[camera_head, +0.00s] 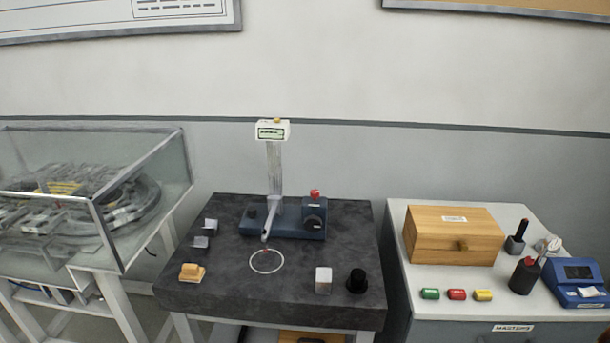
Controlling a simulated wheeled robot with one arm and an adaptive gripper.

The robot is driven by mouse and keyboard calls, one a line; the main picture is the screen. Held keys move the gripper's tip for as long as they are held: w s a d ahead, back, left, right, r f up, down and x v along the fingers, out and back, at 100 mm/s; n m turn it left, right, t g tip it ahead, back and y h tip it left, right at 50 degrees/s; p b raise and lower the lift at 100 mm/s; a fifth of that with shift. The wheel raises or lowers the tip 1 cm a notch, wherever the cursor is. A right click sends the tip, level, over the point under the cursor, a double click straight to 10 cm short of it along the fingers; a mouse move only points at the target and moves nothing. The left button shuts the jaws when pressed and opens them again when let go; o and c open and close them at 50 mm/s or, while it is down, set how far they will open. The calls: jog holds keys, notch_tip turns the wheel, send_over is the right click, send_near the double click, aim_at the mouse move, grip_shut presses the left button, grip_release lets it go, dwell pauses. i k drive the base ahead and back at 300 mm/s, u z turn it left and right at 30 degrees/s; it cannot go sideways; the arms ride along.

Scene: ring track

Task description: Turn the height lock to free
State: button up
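A measuring stand with a dark blue base (287,219) stands on the dark granite table. Its pale upright column (274,168) carries a white display head (272,130) with a yellow button on top. A thin grey probe arm (268,224) reaches down toward the front. A red knob (315,194) sits on top of the base's right block, and a round black dial (312,222) is on that block's front. A small dark knob (250,212) is at the base's left. I cannot tell which is the height lock or its setting. My gripper is not in view.
The granite table (215,295) also holds a white ring (266,261), grey blocks (200,242), a tan block (192,272), a white block (323,279) and a black cylinder (356,281). A glass case (150,195) stands left. A wooden box (453,235) is on the right cabinet.

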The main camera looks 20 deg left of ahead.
aim_at(315, 193)
jog(key=u, duration=0.85)
jog(key=i, duration=1)
jog(key=u, duration=1.05)
